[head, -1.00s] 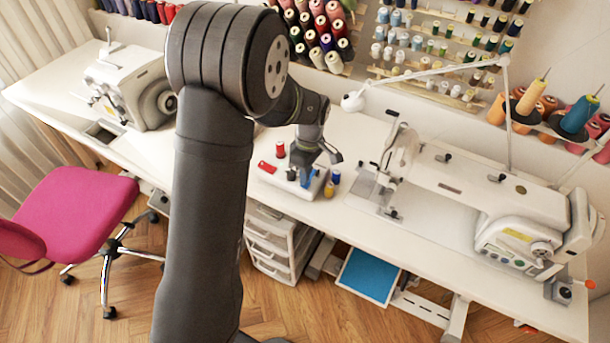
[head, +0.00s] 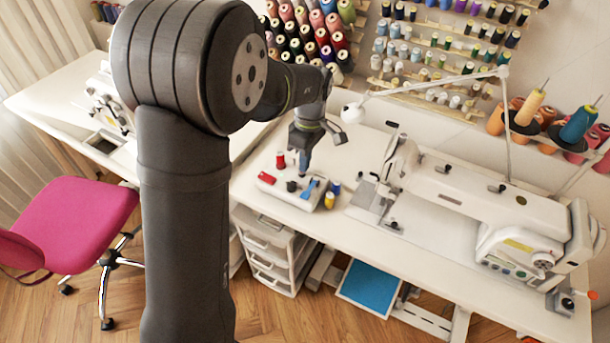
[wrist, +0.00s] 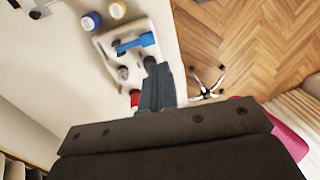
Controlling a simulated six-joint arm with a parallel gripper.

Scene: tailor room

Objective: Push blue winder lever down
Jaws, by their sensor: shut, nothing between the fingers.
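The bobbin winder is a small white base (head: 300,203) on the table, and its edge shows in the wrist view (wrist: 106,62). Its blue lever (head: 310,187) sits on the right part of the base. In the wrist view the blue lever (wrist: 135,42) lies lengthwise just beyond my fingertips. My gripper (head: 301,173) is shut and empty, pointing down over the base beside the lever. In the wrist view my gripper (wrist: 152,65) has its fingers together, close to the lever's end. I cannot tell whether they touch it.
A red spool (head: 280,160) and a red part (head: 266,178) are at the winder's left. Yellow (head: 329,201) and blue (head: 336,187) spools stand at its right. A white sewing machine (head: 470,195) stands further right, with clear table at the front edge.

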